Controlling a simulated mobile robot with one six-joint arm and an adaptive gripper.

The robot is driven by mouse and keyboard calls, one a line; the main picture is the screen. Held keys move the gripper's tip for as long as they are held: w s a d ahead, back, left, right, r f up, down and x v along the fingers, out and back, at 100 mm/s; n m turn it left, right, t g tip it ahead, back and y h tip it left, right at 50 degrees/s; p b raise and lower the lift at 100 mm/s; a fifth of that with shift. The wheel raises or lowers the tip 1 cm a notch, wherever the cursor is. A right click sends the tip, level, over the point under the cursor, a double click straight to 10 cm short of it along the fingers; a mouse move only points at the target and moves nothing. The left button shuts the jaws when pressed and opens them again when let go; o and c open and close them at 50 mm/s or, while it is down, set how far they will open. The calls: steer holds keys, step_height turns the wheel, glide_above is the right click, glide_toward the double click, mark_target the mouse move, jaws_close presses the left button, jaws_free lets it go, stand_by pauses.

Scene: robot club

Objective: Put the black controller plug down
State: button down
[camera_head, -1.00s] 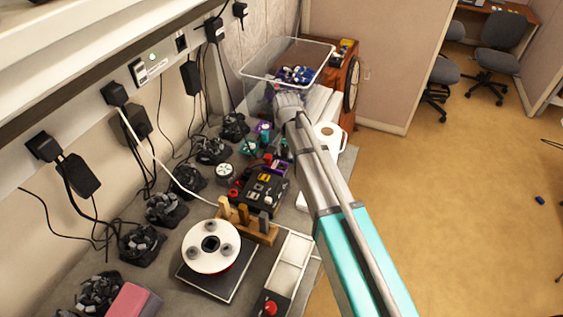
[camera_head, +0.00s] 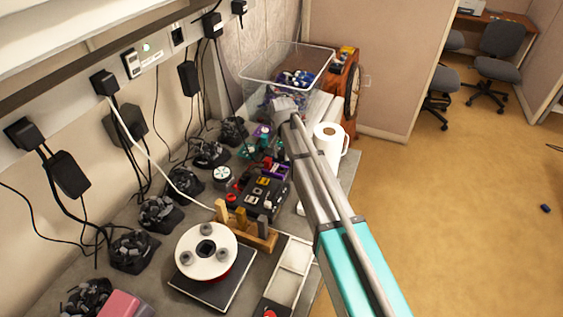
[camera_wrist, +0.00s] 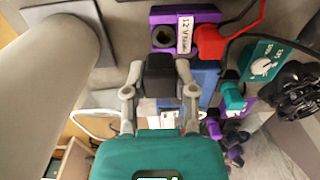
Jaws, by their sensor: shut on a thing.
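The black controller plug (camera_wrist: 160,72) is held between the two grey fingers of my gripper (camera_wrist: 159,88) in the wrist view. It is just below a purple box (camera_wrist: 207,17) with a white "12 V" label and a dark round socket (camera_wrist: 163,37). I cannot tell whether the plug touches the box. A red plug (camera_wrist: 210,42) sits at the box's right side. In the head view my arm reaches over the far part of the bench, and its own links hide the fingers and the plug.
A teal box with a dial (camera_wrist: 264,62) and a blue block (camera_wrist: 205,78) lie right of the plug. A clear bin (camera_head: 262,72) is at the bench's far end.

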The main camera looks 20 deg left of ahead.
mark_target(281, 161)
steer(key=shift+w+a+f+b, duration=0.15)
steer(key=shift+w+f+b, duration=0.05)
steer(key=shift+f+b, duration=0.2)
steer(key=shift+w+a+f+b, duration=0.15)
steer(key=shift+w+f+b, duration=0.05)
steer(key=shift+f+b, duration=1.45)
steer(key=shift+f+b, duration=0.6)
steer(key=shift+c, duration=2.1)
jaws_free()
steer(key=shift+r, duration=0.15)
step_height(281, 161, up, 13)
steer(key=p, duration=1.3)
